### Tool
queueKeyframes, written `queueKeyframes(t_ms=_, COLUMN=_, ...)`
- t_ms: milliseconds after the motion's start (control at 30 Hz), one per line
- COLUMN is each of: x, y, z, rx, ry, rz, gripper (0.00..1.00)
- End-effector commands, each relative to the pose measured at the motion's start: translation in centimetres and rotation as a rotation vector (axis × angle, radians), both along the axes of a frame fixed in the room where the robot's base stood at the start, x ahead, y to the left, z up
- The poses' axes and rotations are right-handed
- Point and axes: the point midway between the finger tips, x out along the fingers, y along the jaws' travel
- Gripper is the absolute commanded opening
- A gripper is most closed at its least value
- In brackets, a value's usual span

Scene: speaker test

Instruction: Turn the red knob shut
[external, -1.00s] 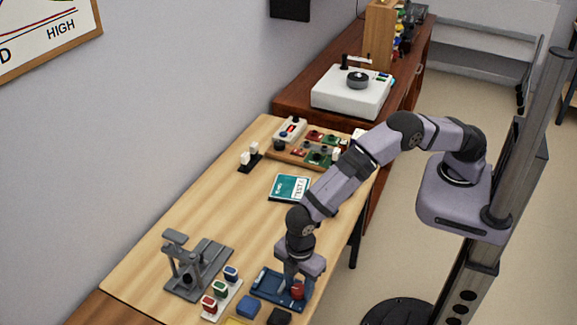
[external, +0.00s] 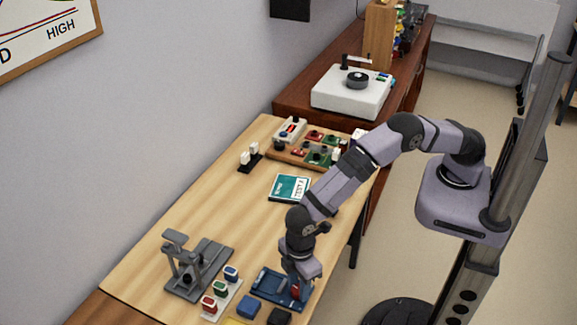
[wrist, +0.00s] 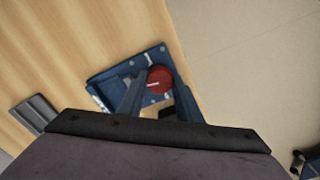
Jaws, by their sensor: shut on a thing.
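The red knob (wrist: 160,80) sits on a blue base (wrist: 107,79), close to the table's right edge. In the wrist view a pale line shows on the knob's face. My gripper (wrist: 156,84) points down over the base and is shut on the knob, one finger on each side of it. In the external view my gripper (external: 296,286) hides most of the knob, and only a bit of red shows between the fingers. The blue base (external: 268,285) lies flat on the wooden table.
Left of the base stand a grey metal fixture (external: 197,270) and a white strip with red, green and blue pieces (external: 220,293). A blue block (external: 248,306) and a black block (external: 279,316) lie in front. A teal booklet (external: 290,188) lies further back. The table's middle is clear.

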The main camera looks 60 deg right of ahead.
Motion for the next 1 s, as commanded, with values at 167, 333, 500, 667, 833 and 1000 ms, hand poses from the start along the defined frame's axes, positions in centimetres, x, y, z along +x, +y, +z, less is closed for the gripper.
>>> queueKeyframes(t_ms=167, x=0.0, y=0.01, z=-0.04, rx=0.0, ry=0.0, rz=-0.167, gripper=0.09)
queueKeyframes(t_ms=333, x=-0.01, y=0.01, z=0.0, rx=0.0, ry=0.0, rz=-0.327, gripper=0.09)
queueKeyframes(t_ms=500, x=-0.01, y=0.0, z=0.03, rx=0.0, ry=0.0, rz=-0.474, gripper=0.09)
queueKeyframes(t_ms=667, x=-0.01, y=0.0, z=0.04, rx=-0.001, ry=0.001, rz=-0.587, gripper=0.09)
queueKeyframes(t_ms=833, x=-0.01, y=-0.01, z=0.05, rx=-0.001, ry=0.0, rz=-0.671, gripper=0.09)
queueKeyframes(t_ms=1000, x=-0.01, y=-0.01, z=0.07, rx=0.0, ry=0.0, rz=-0.718, gripper=0.09)
